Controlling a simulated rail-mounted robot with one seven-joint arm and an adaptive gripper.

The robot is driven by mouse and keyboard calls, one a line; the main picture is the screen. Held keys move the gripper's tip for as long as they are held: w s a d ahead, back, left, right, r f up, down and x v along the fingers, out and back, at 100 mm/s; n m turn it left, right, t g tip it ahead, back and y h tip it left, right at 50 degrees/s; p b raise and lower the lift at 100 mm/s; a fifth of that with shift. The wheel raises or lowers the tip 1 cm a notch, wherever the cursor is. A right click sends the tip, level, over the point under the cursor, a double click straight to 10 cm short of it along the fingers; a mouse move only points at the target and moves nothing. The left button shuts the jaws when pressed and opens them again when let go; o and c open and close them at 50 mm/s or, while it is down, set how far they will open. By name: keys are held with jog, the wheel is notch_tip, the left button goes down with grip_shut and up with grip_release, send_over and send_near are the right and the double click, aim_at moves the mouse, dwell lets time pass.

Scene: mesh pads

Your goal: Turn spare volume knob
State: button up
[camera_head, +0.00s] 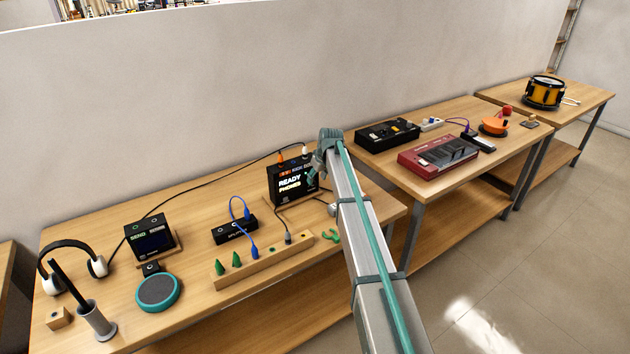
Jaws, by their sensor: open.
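A black box (285,190) with a lit screen reading "READY PHONES" stands at the back right of the near table. My gripper (314,178) is at the box's right side, close in front of it. It is small and partly lost against the dark box; it looks open, and I cannot tell if it touches. No volume knob can be picked out clearly; small controls on the box's right are too small or covered by my gripper.
Headphones (98,266), a grey cup (97,322), a teal round pad (158,291) and a wooden peg rail (262,260) with green pegs and plugs occupy the near table (205,314). Cables cross behind.

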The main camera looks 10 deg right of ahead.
aim_at(314, 184)
jog(key=shift+p+x, duration=0.35)
jog(key=shift+x, duration=1.45)
grip_shut()
